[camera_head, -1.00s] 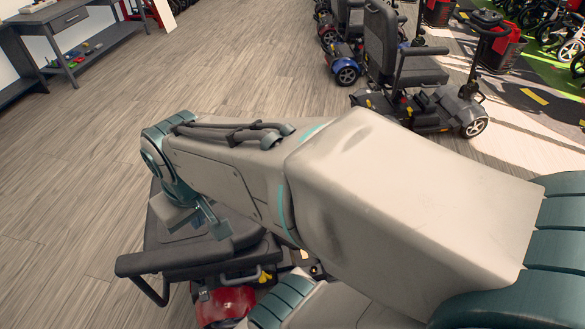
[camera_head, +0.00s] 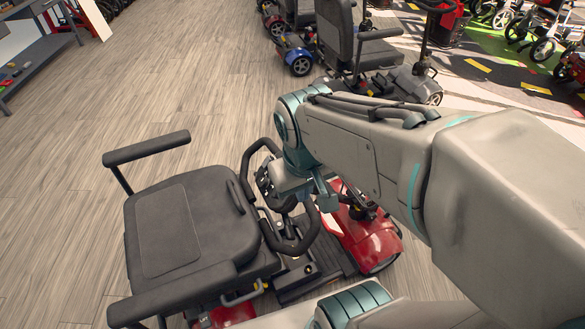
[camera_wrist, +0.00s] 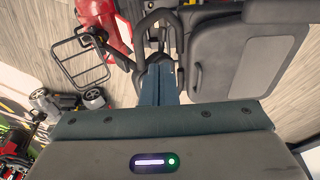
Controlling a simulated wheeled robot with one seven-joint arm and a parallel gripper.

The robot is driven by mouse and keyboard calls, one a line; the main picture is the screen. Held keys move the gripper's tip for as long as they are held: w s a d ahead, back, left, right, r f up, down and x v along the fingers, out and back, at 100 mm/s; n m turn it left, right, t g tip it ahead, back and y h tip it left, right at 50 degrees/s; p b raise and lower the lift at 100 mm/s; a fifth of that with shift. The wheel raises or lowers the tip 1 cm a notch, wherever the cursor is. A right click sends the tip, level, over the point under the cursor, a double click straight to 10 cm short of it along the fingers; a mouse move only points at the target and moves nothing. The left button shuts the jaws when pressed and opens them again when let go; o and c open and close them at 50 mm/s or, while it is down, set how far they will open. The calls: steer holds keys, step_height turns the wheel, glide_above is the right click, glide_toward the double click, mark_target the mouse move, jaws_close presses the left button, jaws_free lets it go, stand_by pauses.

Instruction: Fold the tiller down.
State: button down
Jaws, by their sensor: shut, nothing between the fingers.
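A red scooter (camera_head: 362,240) stands in front of me with its black seat (camera_head: 180,225) at left. Its tiller (camera_head: 278,200), with black loop handles, leans back close to the seat's front edge. My gripper (camera_head: 328,202) is shut and empty, over the tiller head on the side away from the seat. In the wrist view my gripper's fingers (camera_wrist: 157,75) overlap the tiller's loop handle (camera_wrist: 152,20), and the seat (camera_wrist: 240,60) lies to the right. I cannot tell whether the fingers touch the tiller. My arm hides part of the tiller head and column.
A grey scooter (camera_head: 400,82) and a blue one (camera_head: 300,60) stand behind in a row. A wire basket (camera_wrist: 80,60) shows beside the tiller in the wrist view. A workbench (camera_head: 40,45) is at far left. The floor (camera_head: 150,100) between is clear.

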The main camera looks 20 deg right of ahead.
steer(key=w+a+f+n+g+h+b, duration=0.25)
steer(key=w+f+n+h+b, duration=0.4)
steer(key=f, duration=0.55)
steer(key=n+t+h+b, duration=0.15)
steer(key=n+b, duration=0.35)
steer(key=n, duration=0.5)
glide_toward(294, 207)
steer(key=s+a+r, duration=0.1)
steer(key=s+a, duration=0.1)
steer(key=a, duration=0.2)
steer(key=x, duration=0.6)
steer(key=b+x, duration=0.1)
steer(key=x, duration=0.2)
steer(key=shift+s+d+f, duration=0.1)
steer(key=shift+s+d, duration=0.15)
steer(key=shift+d, duration=0.05)
steer(key=shift+d+r, duration=0.6)
steer(key=shift+d, duration=0.2)
steer(key=shift+d+r, duration=0.6)
steer(key=shift+d, duration=0.25)
